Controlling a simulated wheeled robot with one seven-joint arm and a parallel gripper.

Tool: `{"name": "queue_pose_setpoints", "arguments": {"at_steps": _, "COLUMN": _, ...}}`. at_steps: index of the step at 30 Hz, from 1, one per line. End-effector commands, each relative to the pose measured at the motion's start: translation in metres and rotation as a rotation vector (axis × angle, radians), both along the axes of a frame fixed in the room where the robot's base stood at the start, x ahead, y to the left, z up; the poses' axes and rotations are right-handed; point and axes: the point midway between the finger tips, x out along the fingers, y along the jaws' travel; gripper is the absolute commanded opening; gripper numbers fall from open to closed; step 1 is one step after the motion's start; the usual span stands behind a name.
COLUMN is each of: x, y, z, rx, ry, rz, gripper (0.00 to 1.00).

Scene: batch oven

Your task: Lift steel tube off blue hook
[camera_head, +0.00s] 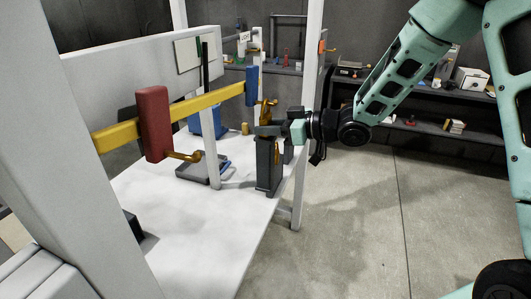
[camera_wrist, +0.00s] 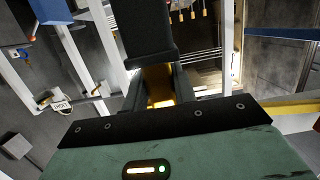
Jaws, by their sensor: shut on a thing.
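The blue hook is a blue block (camera_head: 252,86) on a yellow rail, with a brass prong (camera_head: 268,110) at its lower right. My gripper (camera_head: 268,131) is just below and beside this prong. A dark grey, upright piece (camera_head: 265,168), which looks like the steel tube, extends down from my gripper. The wrist view shows a dark block (camera_wrist: 148,32) beyond my fingers (camera_wrist: 158,88), with brass colour between them. My gripper is shut on the tube. The fingers partly hide the contact, and I cannot tell whether the tube still touches the prong.
A red block (camera_head: 154,122) with a brass prong is nearer along the yellow rail (camera_head: 205,101). A white table (camera_head: 215,225) lies below, with a grey tray (camera_head: 192,172) on it. White posts stand around the table. Dark shelves (camera_head: 405,112) are behind; open floor lies right.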

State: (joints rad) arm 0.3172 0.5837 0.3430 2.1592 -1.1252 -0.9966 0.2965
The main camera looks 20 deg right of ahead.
Motion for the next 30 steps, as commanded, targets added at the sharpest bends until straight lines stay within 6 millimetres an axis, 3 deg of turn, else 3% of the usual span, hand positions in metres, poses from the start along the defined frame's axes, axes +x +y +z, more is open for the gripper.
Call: {"name": "queue_pose_setpoints", "arguments": {"at_steps": 30, "x": -0.007, "y": -0.010, "z": 0.006, "rx": 0.000, "ry": -0.001, "rz": 0.001, "gripper": 0.00}}
